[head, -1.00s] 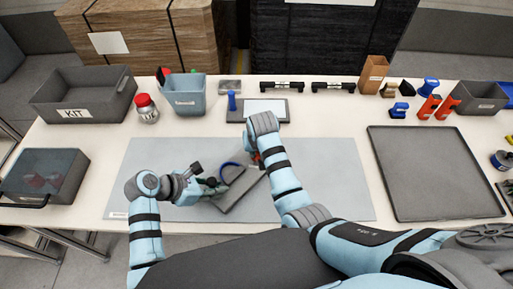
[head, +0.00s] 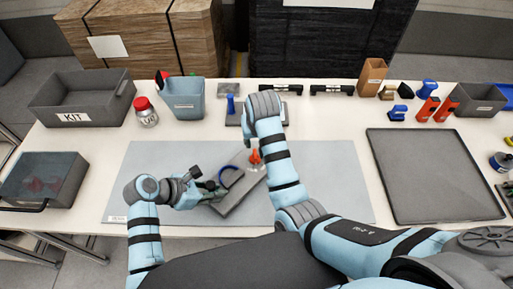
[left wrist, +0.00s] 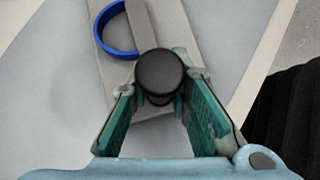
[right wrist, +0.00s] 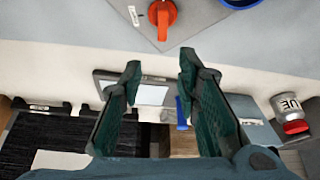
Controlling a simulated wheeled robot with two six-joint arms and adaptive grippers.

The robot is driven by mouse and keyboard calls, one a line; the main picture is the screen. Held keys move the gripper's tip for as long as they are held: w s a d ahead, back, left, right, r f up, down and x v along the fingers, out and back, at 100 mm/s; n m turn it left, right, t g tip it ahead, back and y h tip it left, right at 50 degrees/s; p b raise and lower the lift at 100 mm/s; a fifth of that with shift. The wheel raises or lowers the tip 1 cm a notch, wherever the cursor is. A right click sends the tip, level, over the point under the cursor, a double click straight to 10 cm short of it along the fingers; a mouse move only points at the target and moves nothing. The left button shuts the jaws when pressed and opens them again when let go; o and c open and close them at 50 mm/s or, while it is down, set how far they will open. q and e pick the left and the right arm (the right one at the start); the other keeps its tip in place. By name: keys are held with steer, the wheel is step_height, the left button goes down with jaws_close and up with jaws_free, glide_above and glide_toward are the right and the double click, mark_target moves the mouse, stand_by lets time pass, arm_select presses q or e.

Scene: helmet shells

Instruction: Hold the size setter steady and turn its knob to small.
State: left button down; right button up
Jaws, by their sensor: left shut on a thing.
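The size setter is a long grey board (head: 238,196) lying slantwise on the mat, with a blue ring (head: 228,177) and an orange-red knob (head: 254,158) at its far end. In the right wrist view the knob (right wrist: 162,14) shows at the top edge, beside a small white label (right wrist: 133,15) that I cannot read. My left gripper (head: 207,190) is shut on the setter's black round handle (left wrist: 159,72) at the near end. My right gripper (right wrist: 160,70) is open and empty, apart from the knob; in the head view its arm mostly hides it.
A grey mat (head: 330,185) lies under the setter, mostly clear. A tablet-like panel (right wrist: 150,93) and a blue-handled tool (head: 231,103) are behind it. A large grey tray (head: 435,175) is at right; a blue bin (head: 183,98) and KIT crate (head: 80,105) are at back left.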

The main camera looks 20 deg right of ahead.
step_height(320, 180, up, 3)
steer(key=shift+f, duration=0.1)
steer(key=shift+o, duration=0.2)
